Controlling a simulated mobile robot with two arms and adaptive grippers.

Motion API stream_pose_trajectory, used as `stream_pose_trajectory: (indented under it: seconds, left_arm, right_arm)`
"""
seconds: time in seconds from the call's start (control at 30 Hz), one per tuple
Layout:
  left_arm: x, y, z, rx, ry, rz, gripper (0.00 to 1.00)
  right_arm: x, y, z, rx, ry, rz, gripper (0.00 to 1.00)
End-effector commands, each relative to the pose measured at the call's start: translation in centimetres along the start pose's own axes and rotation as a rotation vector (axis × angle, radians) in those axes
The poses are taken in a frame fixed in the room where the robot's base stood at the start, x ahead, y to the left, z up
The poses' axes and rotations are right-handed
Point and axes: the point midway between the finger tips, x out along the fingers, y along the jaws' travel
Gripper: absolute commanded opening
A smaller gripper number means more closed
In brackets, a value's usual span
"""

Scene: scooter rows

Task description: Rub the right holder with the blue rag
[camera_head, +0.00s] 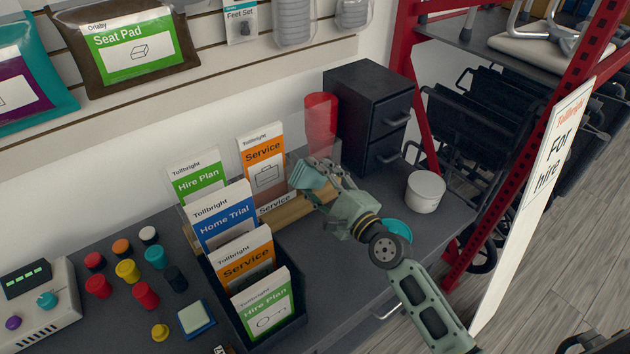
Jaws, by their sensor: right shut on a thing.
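My right gripper (322,186) reaches in from the lower right and is shut on a small blue-green piece (307,174), which looks like the blue rag. The piece is at the right end of a wooden leaflet holder (290,211) with a clear panel; I cannot tell whether it touches. This holder carries a green Hire Plan leaflet (195,172) and an orange Service leaflet (262,157). A dark holder (287,334) stands in front of it to the left, with several leaflets. My left gripper is out of view.
A red cylinder (320,122) and a black drawer unit (369,110) stand behind my gripper. A white tub (425,191) is to the right. A teal round thing (398,228) is partly behind my arm. Several coloured pieces and a blue-edged pad (196,318) lie left.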

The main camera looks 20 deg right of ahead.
Motion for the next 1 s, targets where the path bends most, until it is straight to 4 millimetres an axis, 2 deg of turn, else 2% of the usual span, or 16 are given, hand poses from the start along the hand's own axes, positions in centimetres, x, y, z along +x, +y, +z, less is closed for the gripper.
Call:
stream_pose_trajectory:
  seconds: [0.23, 0.47, 0.7, 0.87, 1.0]
  left_arm:
    - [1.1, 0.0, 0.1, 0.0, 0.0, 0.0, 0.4]
    - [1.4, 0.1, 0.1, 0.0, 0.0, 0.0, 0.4]
    - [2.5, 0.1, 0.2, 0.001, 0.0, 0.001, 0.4]
    - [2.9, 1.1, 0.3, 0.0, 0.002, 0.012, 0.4]
    - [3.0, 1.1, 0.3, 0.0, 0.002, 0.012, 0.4]
  right_arm:
    - [-0.1, -1.1, -1.9, -0.003, 0.0, -0.001, 0.29]
    - [-0.1, -1.6, -2.5, 0.0, 0.0, -0.001, 0.29]
    - [0.0, -2.5, -4.1, -0.002, 0.0, -0.001, 0.29]
    - [0.1, -3.2, -5.0, -0.001, 0.0, -0.001, 0.29]
    - [0.1, -3.4, -5.2, -0.001, 0.0, -0.002, 0.29]
